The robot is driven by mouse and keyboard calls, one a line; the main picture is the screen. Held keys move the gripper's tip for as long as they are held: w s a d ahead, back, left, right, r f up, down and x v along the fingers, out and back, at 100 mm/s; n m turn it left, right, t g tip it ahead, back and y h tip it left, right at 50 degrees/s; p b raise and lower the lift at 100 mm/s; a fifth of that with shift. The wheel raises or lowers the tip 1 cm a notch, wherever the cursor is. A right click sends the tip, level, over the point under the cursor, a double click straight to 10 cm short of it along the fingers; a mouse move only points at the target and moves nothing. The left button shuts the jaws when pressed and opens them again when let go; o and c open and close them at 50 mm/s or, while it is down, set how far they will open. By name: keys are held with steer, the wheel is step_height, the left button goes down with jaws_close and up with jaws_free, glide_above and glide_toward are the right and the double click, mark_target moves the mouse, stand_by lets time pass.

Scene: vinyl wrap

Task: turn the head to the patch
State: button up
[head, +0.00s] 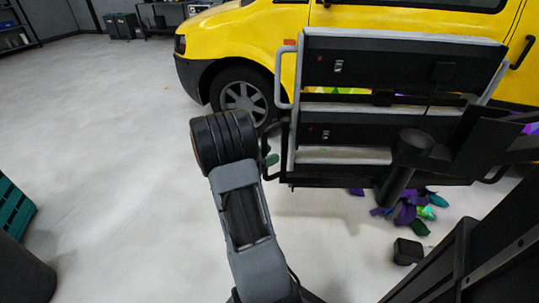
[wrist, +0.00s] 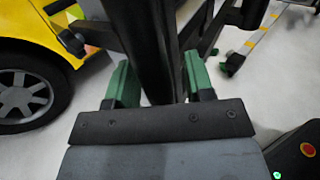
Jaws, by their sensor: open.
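The lamp head (head: 345,125) stands in front of the yellow van, with two long black panels in a grey frame. Black side handles stick out at its edges. My gripper (wrist: 160,84) has green fingers, spread apart, with a dark bar (wrist: 145,45) running between them. I cannot tell whether they touch it. In the head view my wrist hides most of the gripper; a bit of green shows beside the left handle (head: 266,150). Bright green, yellow and purple wrap (head: 340,90) shows through gaps in the head; most of any patch is hidden.
The yellow van (head: 240,40) fills the back. Several purple, teal and green scraps (head: 405,212) lie on the floor below the head. A dark stand arm (head: 480,145) reaches in from the right. A green crate (head: 12,208) is at the left edge.

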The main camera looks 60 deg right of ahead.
steer(key=p+v, duration=0.2)
steer(key=v, duration=1.1)
steer(key=shift+a+p, duration=0.2)
steer(key=shift+p, duration=0.15)
steer(key=shift+w, duration=0.1)
steer(key=s+a+r+m+t+y+p, duration=0.3)
steer(key=a+r+m+t+y+p, duration=0.2)
steer(key=a+r+y+p, duration=0.3)
steer(key=s+a+r+m+t+y+p, duration=0.4)
steer(key=a+r+m+t+y+p, duration=0.2)
steer(key=a+r+p, duration=1.1)
step_height(320, 180, up, 8)
steer(key=shift+f+m+y+p, duration=0.1)
steer(key=shift+m+y+p, duration=0.75)
steer(key=shift+y, duration=0.35)
steer(key=shift+s, duration=0.1)
steer(key=shift+c, duration=0.5)
steer(key=shift+d, duration=0.15)
